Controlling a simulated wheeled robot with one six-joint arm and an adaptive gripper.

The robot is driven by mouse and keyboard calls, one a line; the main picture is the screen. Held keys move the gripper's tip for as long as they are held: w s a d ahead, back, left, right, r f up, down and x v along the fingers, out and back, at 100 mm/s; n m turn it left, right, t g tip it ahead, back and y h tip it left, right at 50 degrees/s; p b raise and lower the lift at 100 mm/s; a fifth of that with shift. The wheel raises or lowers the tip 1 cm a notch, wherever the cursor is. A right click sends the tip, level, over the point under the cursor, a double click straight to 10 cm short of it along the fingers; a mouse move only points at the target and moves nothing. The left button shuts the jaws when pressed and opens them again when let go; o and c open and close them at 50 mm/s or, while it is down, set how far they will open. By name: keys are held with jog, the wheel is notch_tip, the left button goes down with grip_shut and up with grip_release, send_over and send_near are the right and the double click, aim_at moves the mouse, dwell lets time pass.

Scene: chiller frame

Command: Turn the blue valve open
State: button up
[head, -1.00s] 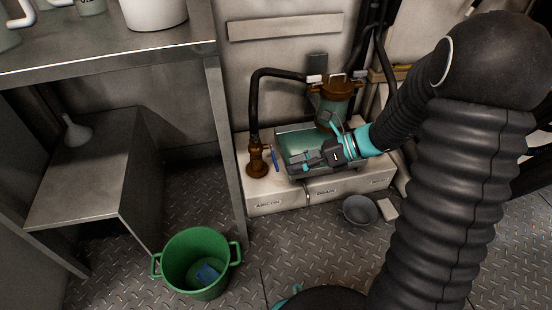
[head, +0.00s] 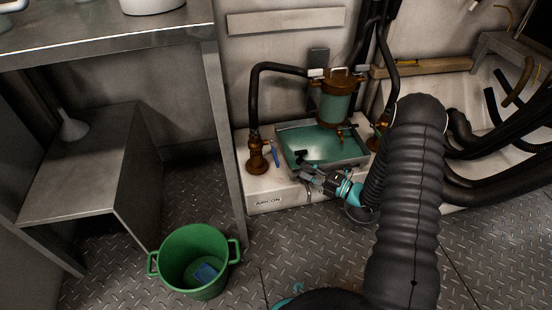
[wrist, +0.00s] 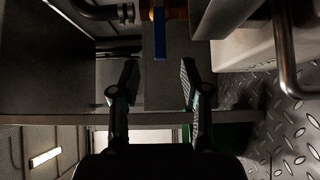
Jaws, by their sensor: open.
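The blue valve handle (head: 275,157) is a thin blue lever beside a brass fitting (head: 257,158) on the white base, left of the tray. In the wrist view the blue handle (wrist: 159,32) hangs straight down at the top middle, with some brass (wrist: 178,10) beside it. My gripper (head: 303,166) is at the tray's front left corner, to the right of the handle. In the wrist view my gripper (wrist: 158,72) has its two fingers apart and nothing between them. The handle lies beyond the fingertips, roughly in line with the gap, and looks untouched.
A metal tray (head: 352,163) of greenish liquid stands under a brass-capped filter (head: 337,98). A black hose (head: 253,97) rises from the brass fitting. A table leg (head: 226,150) stands close on the left. A green bucket (head: 190,232) is on the floor in front.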

aim_at(276, 158)
jog(key=b+x, duration=0.1)
jog(key=x, duration=1.1)
jog(key=shift+w+a, duration=0.15)
jog(key=shift+a, duration=0.2)
jog(key=shift+c, duration=0.3)
grip_shut()
jog(key=shift+d, duration=0.1)
